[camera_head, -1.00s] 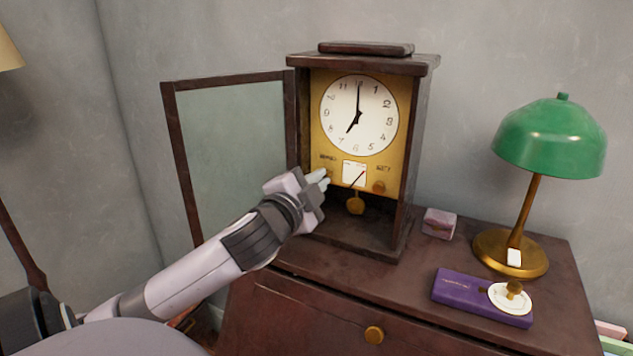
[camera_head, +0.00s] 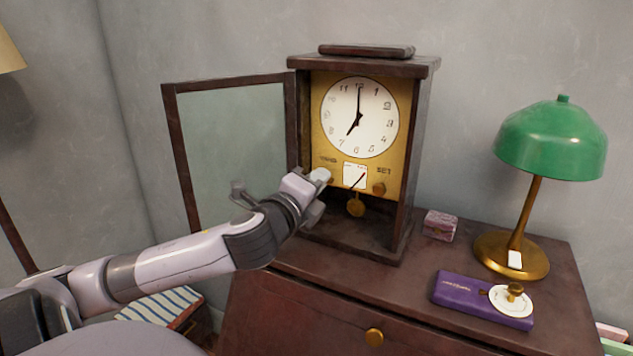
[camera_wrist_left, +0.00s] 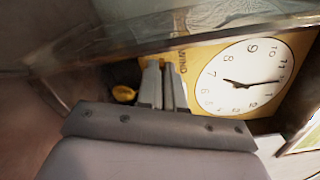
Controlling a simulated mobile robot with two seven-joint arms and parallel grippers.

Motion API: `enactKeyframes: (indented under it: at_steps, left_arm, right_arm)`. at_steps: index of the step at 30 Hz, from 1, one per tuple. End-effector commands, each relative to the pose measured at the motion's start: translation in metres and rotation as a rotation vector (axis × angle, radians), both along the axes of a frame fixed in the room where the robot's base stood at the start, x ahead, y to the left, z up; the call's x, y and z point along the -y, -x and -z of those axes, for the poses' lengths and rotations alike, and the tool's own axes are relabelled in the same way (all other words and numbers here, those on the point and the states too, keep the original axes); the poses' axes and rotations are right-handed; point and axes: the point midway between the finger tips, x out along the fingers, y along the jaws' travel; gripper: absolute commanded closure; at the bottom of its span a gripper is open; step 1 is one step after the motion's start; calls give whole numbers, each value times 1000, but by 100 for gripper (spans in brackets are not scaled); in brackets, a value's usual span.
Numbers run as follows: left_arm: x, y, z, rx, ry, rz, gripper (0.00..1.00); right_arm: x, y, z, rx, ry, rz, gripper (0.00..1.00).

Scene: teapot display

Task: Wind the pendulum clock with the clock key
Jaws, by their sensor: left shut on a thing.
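The pendulum clock (camera_head: 418,140) stands on the cabinet with its glass door (camera_head: 235,150) swung open to the left. Its dial (camera_head: 360,117) reads about seven o'clock. A gold pendulum bob (camera_head: 355,207) hangs below; a brown knob (camera_head: 379,188) sits under the "SET" label. My left gripper (camera_head: 320,177) is at the lower left of the gold face. In the left wrist view its fingers (camera_wrist_left: 163,85) are close together beside the "WIND" label. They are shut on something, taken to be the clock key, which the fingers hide. My right gripper is not in view.
A purple box (camera_head: 460,291) with a white disc and gold knob (camera_head: 515,289) lies on the cabinet top (camera_head: 400,285). A small pink box (camera_head: 440,225) and a green lamp (camera_head: 550,140) stand near it. The open door is close left of my arm.

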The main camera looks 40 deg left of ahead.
Motion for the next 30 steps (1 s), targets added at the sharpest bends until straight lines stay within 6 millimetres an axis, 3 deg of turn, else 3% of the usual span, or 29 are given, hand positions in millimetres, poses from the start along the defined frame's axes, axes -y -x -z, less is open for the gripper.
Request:
enactKeyframes:
  at_steps: [10,26,27,28,30]
  left_arm:
    - [-1,-1,-4,-32,-128,-3,100]
    - [-1,-1,-5,-36,-148,-4,100]
    - [-1,-1,-5,-36,-148,-4,81]
    - [-1,-1,-4,-37,-147,-3,71]
    - [-1,0,-4,-39,-146,-2,68]
  right_arm:
    - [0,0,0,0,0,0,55]
    - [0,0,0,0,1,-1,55]
    - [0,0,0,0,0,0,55]
    - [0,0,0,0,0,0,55]
    - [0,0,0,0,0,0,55]
